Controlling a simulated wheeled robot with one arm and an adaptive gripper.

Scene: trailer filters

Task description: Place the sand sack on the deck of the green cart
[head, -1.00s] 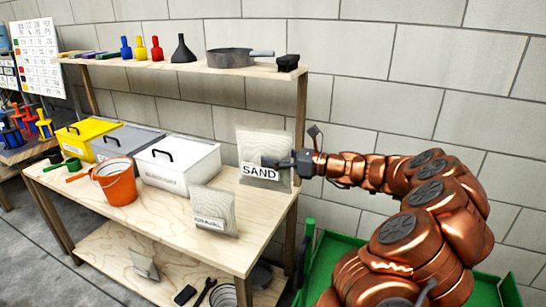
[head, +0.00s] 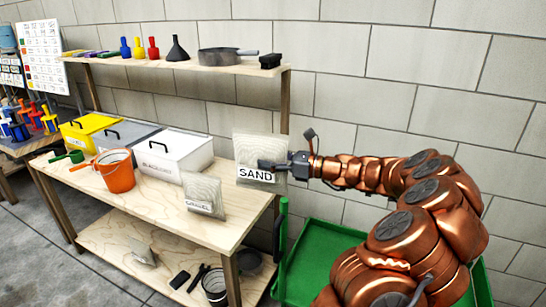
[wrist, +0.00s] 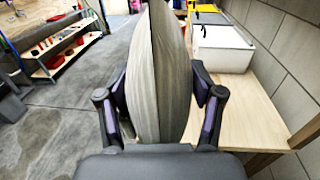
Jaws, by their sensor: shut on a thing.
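The sand sack (head: 262,150) is a pale grey bag with a white SAND label. My gripper (head: 275,165) is shut on it and holds it upright near the right end of the workbench. In the wrist view the sack (wrist: 160,75) stands edge-on between both fingers of my gripper (wrist: 162,95). Whether its bottom touches the bench top is hard to tell. The green cart (head: 312,240) is at the lower right, below my arm, with its deck partly hidden by the arm. Its upright green handle (head: 282,245) stands close to the bench's right end.
The wooden workbench (head: 215,228) holds a gravel sack (head: 203,193), an orange bucket (head: 116,171), a white bin (head: 172,158), a grey bin and a yellow bin. An upper shelf (head: 175,68) carries a pan and funnel. A block wall is close behind.

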